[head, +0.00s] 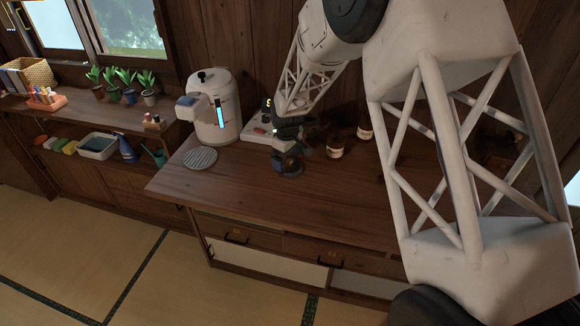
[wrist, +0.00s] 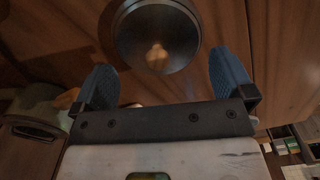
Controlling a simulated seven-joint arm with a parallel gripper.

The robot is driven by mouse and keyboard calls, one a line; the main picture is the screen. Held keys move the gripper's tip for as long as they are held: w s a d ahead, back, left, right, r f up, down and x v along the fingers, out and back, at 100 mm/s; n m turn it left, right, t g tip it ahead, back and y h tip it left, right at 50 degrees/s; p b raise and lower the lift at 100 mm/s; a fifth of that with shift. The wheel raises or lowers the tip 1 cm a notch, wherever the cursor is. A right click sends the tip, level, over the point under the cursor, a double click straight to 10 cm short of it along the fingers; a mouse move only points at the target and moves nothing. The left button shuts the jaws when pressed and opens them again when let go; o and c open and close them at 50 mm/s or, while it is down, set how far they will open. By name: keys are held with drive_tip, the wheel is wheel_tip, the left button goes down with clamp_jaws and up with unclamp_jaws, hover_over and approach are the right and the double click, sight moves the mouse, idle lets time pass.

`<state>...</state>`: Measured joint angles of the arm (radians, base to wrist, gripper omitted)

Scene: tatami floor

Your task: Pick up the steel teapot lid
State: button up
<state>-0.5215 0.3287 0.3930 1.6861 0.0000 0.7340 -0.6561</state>
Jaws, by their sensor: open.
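Nothing is held. In the head view my gripper (head: 287,158) points down close over the counter, and it largely hides the lid there. I cannot tell the exact height gap.
A white hot-water pot (head: 228,118) and a round grey trivet (head: 200,158) stand left of my gripper. A white device (head: 256,133) is behind it. Brown jars (head: 334,152) stand to the right. The counter's front (head: 250,190) is clear. Potted plants (head: 128,88) line the left shelf.

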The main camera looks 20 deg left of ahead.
drive_tip(key=shift+f, duration=1.45)
drive_tip(key=c, duration=0.5)
